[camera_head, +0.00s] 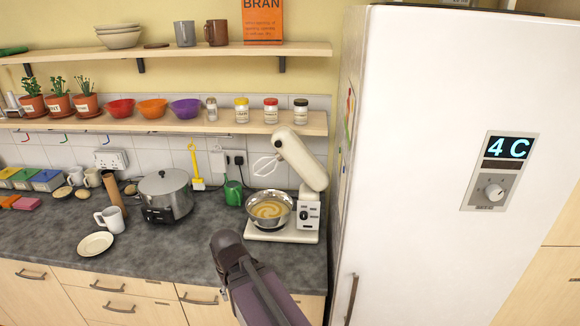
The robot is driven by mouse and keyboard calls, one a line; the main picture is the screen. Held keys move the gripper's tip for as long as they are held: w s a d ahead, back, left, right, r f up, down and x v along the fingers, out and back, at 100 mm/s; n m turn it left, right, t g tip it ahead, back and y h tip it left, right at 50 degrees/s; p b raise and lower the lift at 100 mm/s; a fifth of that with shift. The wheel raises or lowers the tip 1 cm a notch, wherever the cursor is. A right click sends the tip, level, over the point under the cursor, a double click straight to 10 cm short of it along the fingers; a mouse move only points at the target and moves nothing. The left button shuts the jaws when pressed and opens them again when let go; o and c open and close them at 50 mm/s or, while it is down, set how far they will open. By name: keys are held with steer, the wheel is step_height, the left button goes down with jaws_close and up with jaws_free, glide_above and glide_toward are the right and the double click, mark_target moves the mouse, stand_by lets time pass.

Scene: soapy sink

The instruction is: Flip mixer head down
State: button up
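The white stand mixer (304,197) stands on the counter beside the fridge. Its head (301,160) is tilted up, with the wire whisk (265,165) sticking out to the left above the bowl. The metal bowl (270,225) sits on the mixer's base and holds a pale tan batter. Part of my arm, dark and purple, rises from the bottom edge to just below and left of the mixer, apart from it. No fingers can be made out on it, so I cannot tell whether my gripper is open or shut.
The white fridge (455,150) stands close on the mixer's right. A shelf (200,124) with jars and bowls runs above. The counter (165,245) is clear in front of the pot.

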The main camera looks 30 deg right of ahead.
steer(key=shift+f, duration=0.25)
steer(key=c, duration=0.7)
steer(key=shift+f+b, duration=0.35)
steer(key=shift+b, duration=0.25)
jaws_close()
step_height(320, 180, down, 6)
steer(key=b, duration=0.5)
steer(key=shift+r+b, duration=0.15)
steer(key=shift+b, duration=0.2)
steer(key=shift+s, duration=0.15)
